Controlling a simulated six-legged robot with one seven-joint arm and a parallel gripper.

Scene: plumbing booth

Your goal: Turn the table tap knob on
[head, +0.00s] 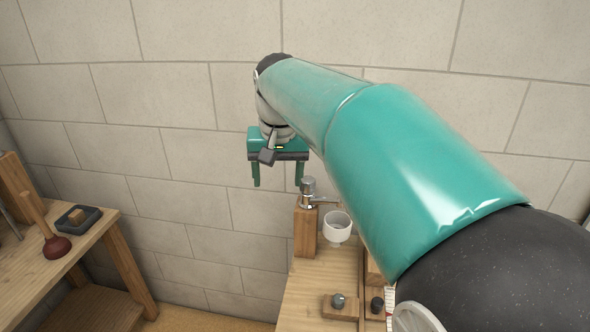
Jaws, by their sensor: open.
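A metal tap (309,188) stands on top of an upright wooden post (305,232) at the back of the wooden table (305,280). A short metal part sticks out from it to the right. A grey knob (338,300) sits on a small wooden block near the front of the table; I cannot tell which of the two is the table tap knob. My gripper (278,177) points down with its two green fingers apart and empty. In the picture it is up and to the left of the tap, with no contact visible. My arm hides the table's right part.
A white cup (337,228) is right of the post. A dark knob (377,305) is at the table's right. On the left, a separate bench (62,268) holds a plunger (54,243) and a dark tray (73,224). A block wall (150,100) stands behind; floor shows between the tables.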

